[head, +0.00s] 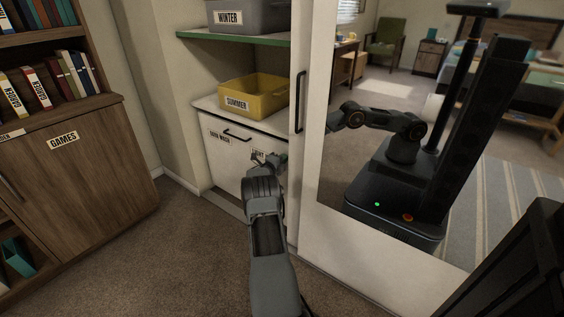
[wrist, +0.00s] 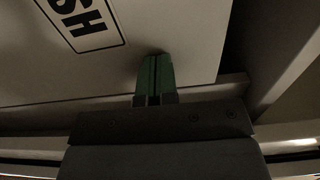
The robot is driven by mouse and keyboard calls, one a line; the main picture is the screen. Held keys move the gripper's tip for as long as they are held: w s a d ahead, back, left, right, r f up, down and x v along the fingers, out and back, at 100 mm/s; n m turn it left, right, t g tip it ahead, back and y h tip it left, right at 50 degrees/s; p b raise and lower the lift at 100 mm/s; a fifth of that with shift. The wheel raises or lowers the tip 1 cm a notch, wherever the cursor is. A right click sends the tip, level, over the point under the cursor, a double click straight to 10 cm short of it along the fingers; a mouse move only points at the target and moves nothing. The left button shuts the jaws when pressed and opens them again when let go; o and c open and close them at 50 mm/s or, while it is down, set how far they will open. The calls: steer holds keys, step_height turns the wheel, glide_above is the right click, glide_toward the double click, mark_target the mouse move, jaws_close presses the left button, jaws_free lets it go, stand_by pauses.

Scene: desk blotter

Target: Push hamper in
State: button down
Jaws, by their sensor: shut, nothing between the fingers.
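The white hamper front (head: 228,168) is low in the closet, below a white ledge. It carries a dark bar handle (head: 238,137), a DARK WASH label (head: 220,137) and a second label partly hidden by my gripper. My gripper (head: 281,158) is at the right part of this front. In the wrist view its green fingertips (wrist: 155,62) are shut together with nothing between them. They are at the white panel (wrist: 180,30), near its edge and beside a label ending in SH. I cannot tell whether they touch it, or how far out the hamper stands.
A yellow SUMMER bin (head: 252,97) sits on the ledge above, and a grey WINTER bin (head: 250,17) on the shelf. A mirrored sliding door (head: 330,245) stands close on the right and reflects my body. A wooden GAMES cabinet (head: 85,190) is left. Carpet between is clear.

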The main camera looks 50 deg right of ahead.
steer(key=shift+s+d+r, duration=0.2)
steer(key=shift+d+r, duration=0.15)
steer(key=a+p, duration=0.6)
steer(key=a, duration=0.8)
steer(key=shift+w+a+f, duration=0.25)
steer(key=shift+a+f, duration=0.1)
steer(key=shift+a, duration=0.05)
steer(key=s+a+r+m+g+y+p, duration=0.1)
steer(key=s+a+r+m+y+p, duration=0.1)
steer(key=a+r+m+p, duration=0.6)
steer(key=s+a+r+m+y+p, duration=0.1)
steer(key=a+r+m+y+p, duration=0.25)
steer(key=r, duration=0.95)
steer(key=s+a+r+m+g+y+p, duration=0.15)
steer(key=a+r+m+p, duration=0.25)
steer(key=a+r+m, duration=0.45)
steer(key=s+a+r+m+t+y+p, duration=0.2)
steer(key=s+a+r+m+y+p, duration=0.1)
steer(key=a+r, duration=0.4)
steer(key=s+a+r+m+t+y+p, duration=0.2)
steer(key=s+a+r+m+y+p, duration=0.2)
steer(key=a+r+m+p, duration=0.3)
steer(key=s+a+r+m+t+y+p, duration=0.2)
steer(key=s+a+r+m+y+p, duration=0.2)
steer(key=a+r, duration=0.3)
steer(key=s+a+m+p, duration=0.1)
steer(key=a, duration=0.3)
steer(key=shift+s+m, duration=0.3)
steer(key=shift+s, duration=0.1)
